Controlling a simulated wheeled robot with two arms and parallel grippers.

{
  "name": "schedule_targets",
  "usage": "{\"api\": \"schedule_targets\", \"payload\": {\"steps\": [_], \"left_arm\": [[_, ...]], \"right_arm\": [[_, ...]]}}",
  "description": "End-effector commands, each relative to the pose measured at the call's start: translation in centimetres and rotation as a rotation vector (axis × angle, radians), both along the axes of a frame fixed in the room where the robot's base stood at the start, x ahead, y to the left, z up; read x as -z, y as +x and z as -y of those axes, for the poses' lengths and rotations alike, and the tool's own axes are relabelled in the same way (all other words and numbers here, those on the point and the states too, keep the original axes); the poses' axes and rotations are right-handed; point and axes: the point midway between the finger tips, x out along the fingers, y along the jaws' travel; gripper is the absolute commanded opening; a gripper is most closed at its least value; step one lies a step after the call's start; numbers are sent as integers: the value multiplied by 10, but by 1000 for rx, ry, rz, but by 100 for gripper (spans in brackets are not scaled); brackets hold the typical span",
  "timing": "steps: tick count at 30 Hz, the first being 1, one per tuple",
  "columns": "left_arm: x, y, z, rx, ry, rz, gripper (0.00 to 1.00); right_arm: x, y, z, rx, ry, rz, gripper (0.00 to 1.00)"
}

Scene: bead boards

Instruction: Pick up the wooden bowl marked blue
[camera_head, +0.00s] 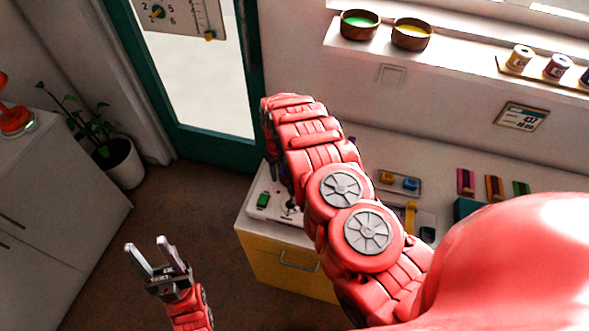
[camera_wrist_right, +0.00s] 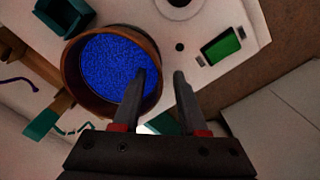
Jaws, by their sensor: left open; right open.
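The wooden bowl marked blue (camera_wrist_right: 66,68) is brown and full of blue beads in the right wrist view. It is left of centre, on a white top. My right gripper (camera_wrist_right: 160,73) is open there. Its left finger overlaps the blue beads near the bowl's right edge, and its right finger is outside the rim; I cannot tell whether either touches. In the head view this bowl and my right gripper are hidden behind my right arm. My left gripper (camera_head: 156,256) is open and empty at the lower left, above the floor, away from the bowl.
Two other wooden bowls, with green contents (camera_head: 359,25) and yellow contents (camera_head: 411,34), stand on the window sill. A green-screened device (camera_wrist_right: 221,45) lies right of the bowl. A teal box (camera_wrist_right: 66,13) is at upper left. A yellow-fronted cabinet (camera_head: 285,267) stands below the counter.

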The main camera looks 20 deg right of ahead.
Motion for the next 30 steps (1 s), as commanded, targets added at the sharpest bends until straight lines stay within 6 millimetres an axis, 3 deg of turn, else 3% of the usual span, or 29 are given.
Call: {"api": "schedule_targets", "payload": {"steps": [5,12,30], "left_arm": [[0,0,0,0,0,0,50],[0,0,0,0,0,0,50],[1,0,0,0,0,0,50]], "right_arm": [[0,0,0,0,0,0,40],[0,0,0,0,0,0,0],[1,-1,0,0,1,-2,0]]}}
